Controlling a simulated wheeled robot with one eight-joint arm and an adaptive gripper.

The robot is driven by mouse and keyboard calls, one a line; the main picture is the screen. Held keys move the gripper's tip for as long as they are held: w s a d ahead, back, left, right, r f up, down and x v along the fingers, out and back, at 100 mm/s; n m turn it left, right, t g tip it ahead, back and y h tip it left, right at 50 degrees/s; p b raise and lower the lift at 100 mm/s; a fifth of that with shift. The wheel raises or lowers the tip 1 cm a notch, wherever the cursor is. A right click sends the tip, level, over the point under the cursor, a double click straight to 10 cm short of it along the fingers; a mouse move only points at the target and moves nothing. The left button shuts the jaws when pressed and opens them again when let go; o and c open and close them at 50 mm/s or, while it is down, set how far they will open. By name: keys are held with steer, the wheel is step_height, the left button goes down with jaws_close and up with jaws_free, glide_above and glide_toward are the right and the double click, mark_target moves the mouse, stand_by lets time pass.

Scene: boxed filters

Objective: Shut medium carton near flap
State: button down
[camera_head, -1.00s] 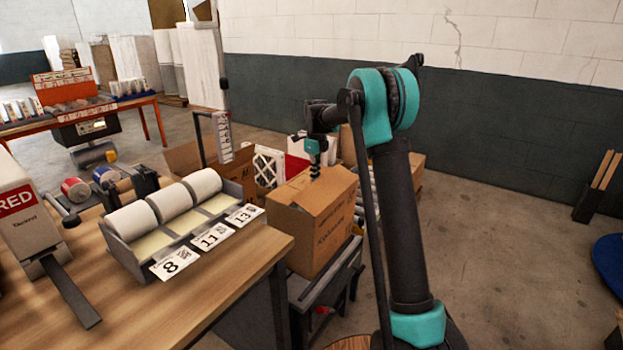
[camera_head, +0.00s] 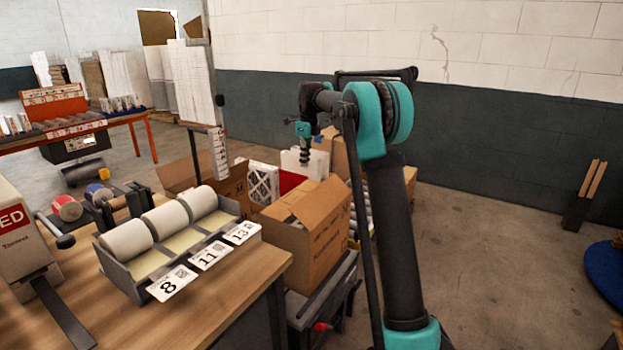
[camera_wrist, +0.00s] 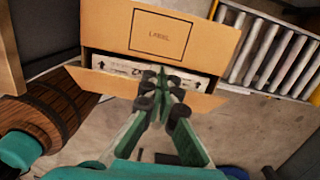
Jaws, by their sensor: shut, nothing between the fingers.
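The medium carton (camera_head: 322,250) is a brown box on a dark stand beyond the table's right end. Its top is partly open in the head view, with a flap (camera_head: 322,203) raised at its right side. In the wrist view a wide flap with a label frame (camera_wrist: 160,32) lies across the top, and a narrower flap (camera_wrist: 108,83) sticks out on the opposite side. A white boxed filter (camera_wrist: 118,65) shows in the gap between them. My gripper (camera_wrist: 161,72) is shut and empty, in front of the narrower flap and the gap; contact cannot be told.
A roller conveyor (camera_wrist: 268,50) runs beside the carton. The wooden table (camera_head: 235,290) holds a grey tray with white rolls (camera_head: 162,221) and number cards. Another open carton (camera_head: 228,188) and a white-framed filter (camera_head: 263,184) stand behind.

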steer(key=s+d+r+t+y, duration=0.3)
steer(key=s+d+t+y, duration=0.15)
steer(key=s+d, duration=0.6)
glide_toward(315, 191)
steer(key=shift+g, duration=0.25)
steer(key=x, duration=0.7)
steer(key=shift+w+r, duration=0.1)
